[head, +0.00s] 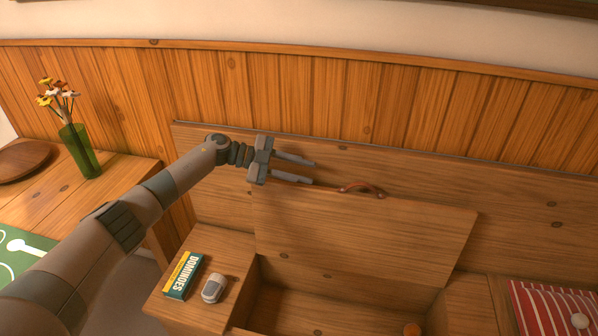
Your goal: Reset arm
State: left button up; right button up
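My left gripper (312,172) is open and empty, with its two fingers apart and pointing right. It is above and to the left of the brown leather pull (362,189) and apart from it. The pull is on the top edge of a wooden lid (370,240). The lid is raised and leans back over an open bench compartment (330,312). My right gripper is not in view.
A dominoes box (183,276) and a grey-white rounded object (214,288) lie on the bench left of the opening. A green vase with flowers (80,150) stands on the left table (120,172). A red striped cushion (550,310) is at right.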

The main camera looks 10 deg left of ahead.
pick_arm(q)
jog(key=shift+s+a+r, duration=0.1)
jog(key=shift+a+r, duration=0.1)
jog(key=shift+a, duration=0.25)
